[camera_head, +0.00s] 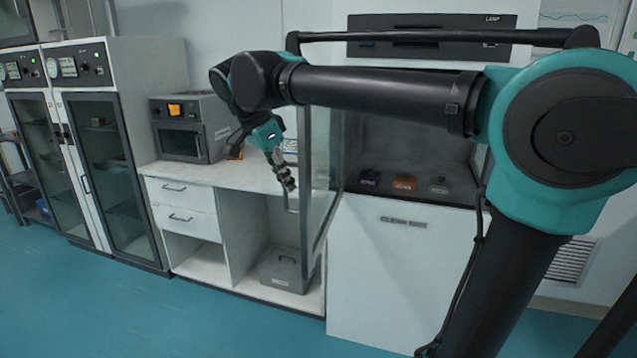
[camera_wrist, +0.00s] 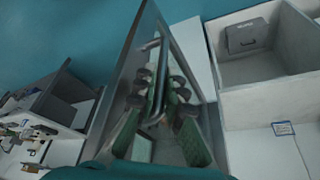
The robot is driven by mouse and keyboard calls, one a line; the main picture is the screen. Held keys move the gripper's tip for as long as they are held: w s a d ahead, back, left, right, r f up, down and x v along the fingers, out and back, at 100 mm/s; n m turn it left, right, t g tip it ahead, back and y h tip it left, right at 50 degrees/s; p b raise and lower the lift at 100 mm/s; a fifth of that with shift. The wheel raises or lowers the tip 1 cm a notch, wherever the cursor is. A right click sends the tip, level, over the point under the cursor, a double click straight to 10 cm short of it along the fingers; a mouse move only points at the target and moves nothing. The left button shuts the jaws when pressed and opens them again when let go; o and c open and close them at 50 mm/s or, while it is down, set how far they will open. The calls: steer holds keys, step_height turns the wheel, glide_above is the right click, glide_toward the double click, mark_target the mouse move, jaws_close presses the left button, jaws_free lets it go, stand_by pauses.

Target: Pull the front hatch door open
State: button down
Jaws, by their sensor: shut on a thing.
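The front hatch door (camera_head: 318,210) is a glass panel in a grey frame. It stands swung out from the front of the clean bench (camera_head: 400,270), jutting out at its left side. My gripper (camera_head: 288,184) is at the outer face of the door and shut on its bar handle (camera_wrist: 157,88). In the wrist view, my gripper's green-padded fingers (camera_wrist: 160,90) lie on both sides of the handle, in front of the glass. The exact finger contact is hard to see there.
Inside the bench stand three small labelled boxes (camera_head: 404,184). To the left is a white counter (camera_head: 225,176) with drawers, an oven-like device (camera_head: 186,130) and a grey lidded box (camera_head: 285,270) in its lower bay. Tall glass-door cabinets (camera_head: 115,180) stand farther left. Floor in front is clear.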

steer(key=w+a, duration=0.3)
steer(key=a, duration=0.5)
steer(key=shift+w, duration=0.35)
steer(key=shift+a, duration=0.1)
steer(key=c, duration=1.6)
jaws_free()
steer(key=v, duration=1.2)
steer(key=shift+w, duration=0.1)
